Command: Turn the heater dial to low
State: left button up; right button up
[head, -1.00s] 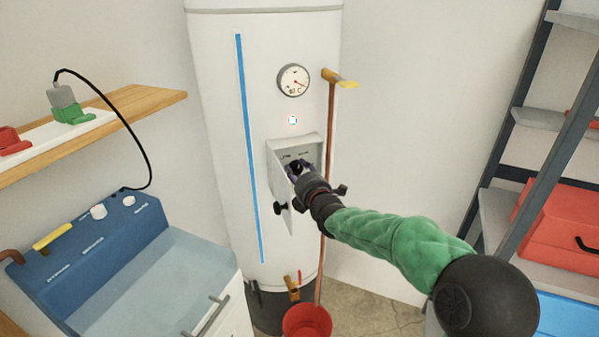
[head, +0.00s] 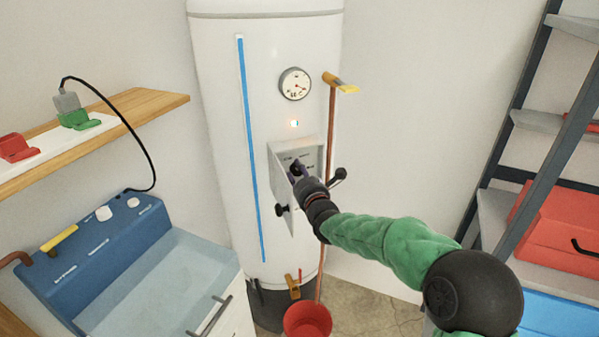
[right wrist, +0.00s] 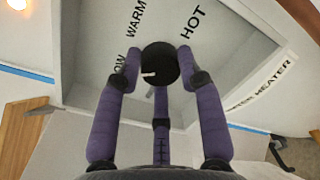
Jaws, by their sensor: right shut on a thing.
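The heater (head: 215,120) is a tall white tank with an open control box (head: 312,150) on its front. Inside the box is a black dial (right wrist: 159,63) with a white mark, which in the right wrist view points left and slightly down. The labels WARM (right wrist: 134,18) and HOT (right wrist: 193,22) are readable; the LOW label (right wrist: 118,66) at the left is partly hidden by a finger. My right gripper (head: 297,172) reaches into the box. Its purple fingers (right wrist: 159,68) are shut around the dial. My left gripper is not in view.
The box's open flap (head: 282,190) hangs at its left. A gauge (head: 295,84) and a lit indicator (head: 294,123) are above. A copper pipe (head: 331,130) runs close on the right. A red bucket (head: 307,322) stands below. A blue sink unit (head: 90,250) is left, shelving (head: 540,130) right.

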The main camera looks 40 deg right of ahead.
jog(key=shift+a+f+n, duration=0.25)
jog(key=shift+f+n, duration=0.05)
jog(key=shift+f, duration=0.3)
jog(key=o, duration=1.1)
jog(key=shift+o, duration=0.2)
jog(key=shift+r, duration=0.2)
jog(key=shift+d+r, duration=0.1)
jog(key=shift+s, duration=0.1)
jog(key=shift+s, duration=0.2)
jog(key=v, duration=1.1)
jog(key=shift+s, duration=0.15)
